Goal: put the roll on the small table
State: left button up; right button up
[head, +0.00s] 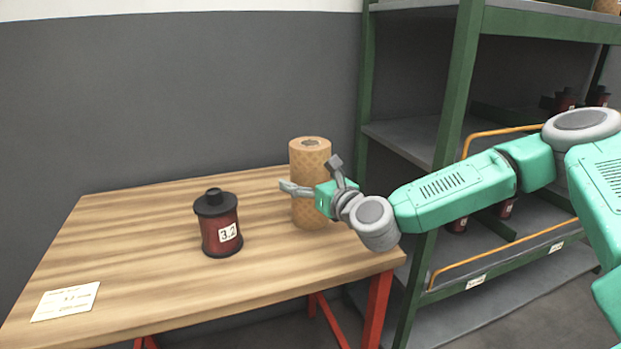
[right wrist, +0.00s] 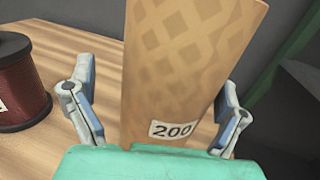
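The roll (head: 310,158) is a tall tan cylinder with a lattice pattern, standing upright on the wooden table (head: 130,235) near its back right corner. In the right wrist view the roll (right wrist: 180,70) fills the middle and carries a "200" label. My right gripper (head: 312,174) is open in front of the roll, its two fingers spread. In the right wrist view one finger of the right gripper (right wrist: 155,75) stands on each side of the roll. A gap shows between the left finger and the roll; the right finger is close to its edge. My left gripper is not in view.
A dark red coil (head: 219,225) with black ends, labelled 3.2, stands left of the roll. A paper card (head: 66,301) lies at the table's front left. A green-framed shelf (head: 455,110) with more coils stands to the right. The table's left half is mostly clear.

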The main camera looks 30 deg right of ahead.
jog(key=shift+a+r, duration=0.15)
jog(key=shift+a, duration=0.2)
jog(key=shift+s+d, duration=0.35)
jog(key=shift+d, duration=0.15)
jog(key=s, duration=1.1)
jog(key=shift+s+p, duration=0.15)
jog(key=shift+p, duration=0.2)
jog(key=shift+a, duration=0.2)
